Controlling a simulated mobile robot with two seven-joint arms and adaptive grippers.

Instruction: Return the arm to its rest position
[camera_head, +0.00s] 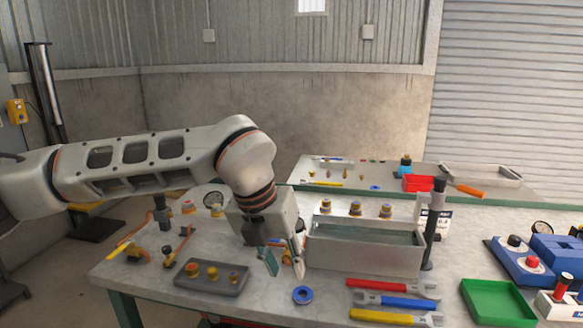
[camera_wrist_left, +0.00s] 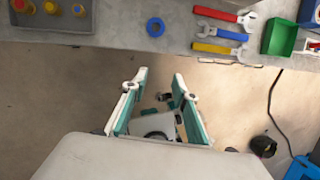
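My left arm (camera_head: 150,160) reaches in from the left, bent at the elbow, with its wrist hanging downward. My left gripper (camera_head: 283,262) points down and appears in front of the table's middle. In the left wrist view its two white and teal fingers (camera_wrist_left: 159,84) are apart with nothing held between them. That view shows floor beyond the fingertips, with the table edge farther up. My right arm and gripper are not in view.
The workbench (camera_head: 140,280) holds a grey tray of brass fittings (camera_head: 211,278), a blue ring (camera_head: 302,294), a metal tank (camera_head: 364,250), several wrenches (camera_head: 392,300), a green tray (camera_head: 497,302) and a dark post (camera_head: 432,225). Floor (camera_wrist_left: 60,110) lies before the bench.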

